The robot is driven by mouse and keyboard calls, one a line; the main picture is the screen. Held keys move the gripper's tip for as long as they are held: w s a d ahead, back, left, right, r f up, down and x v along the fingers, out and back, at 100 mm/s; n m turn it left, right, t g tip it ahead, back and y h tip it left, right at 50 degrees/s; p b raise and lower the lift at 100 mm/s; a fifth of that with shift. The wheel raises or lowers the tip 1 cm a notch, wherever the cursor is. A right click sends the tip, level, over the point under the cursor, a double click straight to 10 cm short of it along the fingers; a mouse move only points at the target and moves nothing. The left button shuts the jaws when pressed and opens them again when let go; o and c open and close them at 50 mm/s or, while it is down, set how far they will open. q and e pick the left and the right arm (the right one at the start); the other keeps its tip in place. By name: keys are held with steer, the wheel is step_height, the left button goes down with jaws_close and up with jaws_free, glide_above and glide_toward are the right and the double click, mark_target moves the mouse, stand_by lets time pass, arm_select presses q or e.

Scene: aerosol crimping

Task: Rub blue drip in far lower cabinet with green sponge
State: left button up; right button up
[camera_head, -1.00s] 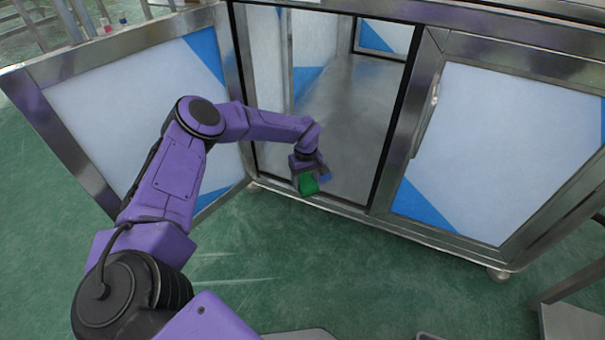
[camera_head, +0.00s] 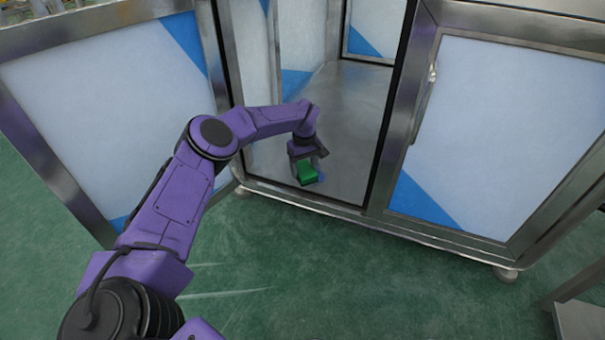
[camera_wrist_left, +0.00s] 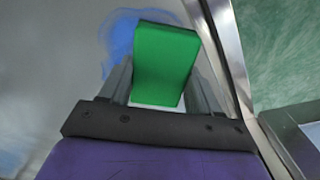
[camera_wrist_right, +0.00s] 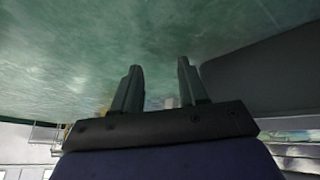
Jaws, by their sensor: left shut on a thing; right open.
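My left gripper (camera_head: 307,164) is shut on a green sponge (camera_head: 307,172), just inside the open cabinet near its front edge. In the left wrist view the sponge (camera_wrist_left: 165,62) sits between the two fingers. The blue drip (camera_wrist_left: 118,38) is on the cabinet floor, showing to the left of and behind the sponge, which covers part of it. I cannot tell whether the sponge touches it. In the head view a little blue shows below the sponge. My right gripper (camera_wrist_right: 160,85) is open and empty over the green floor in the right wrist view; the head view does not show it.
The cabinet (camera_head: 345,110) has a metal frame and a bare grey floor inside. Its left door (camera_head: 110,90) stands open beside my left arm. The right door (camera_head: 490,120) is shut, with a vertical handle. A metal stand (camera_head: 580,315) is at the lower right.

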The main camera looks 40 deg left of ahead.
steer(key=shift+r, duration=0.1)
arm_select(q)
step_height(320, 180, up, 6)
steer(key=p, duration=0.4)
steer(key=shift+p, duration=0.4)
arm_select(e)
step_height(320, 180, up, 5)
steer(key=shift+f, duration=0.15)
arm_select(q)
step_height(320, 180, up, 3)
steer(key=p, duration=0.2)
steer(key=shift+r+p, duration=0.15)
steer(key=shift+p, duration=0.2)
arm_select(e)
step_height(320, 180, up, 2)
steer(key=shift+r, duration=0.25)
arm_select(q)
steer(key=shift+s, duration=0.1)
arm_select(e)
steer(key=shift+r, duration=0.1)
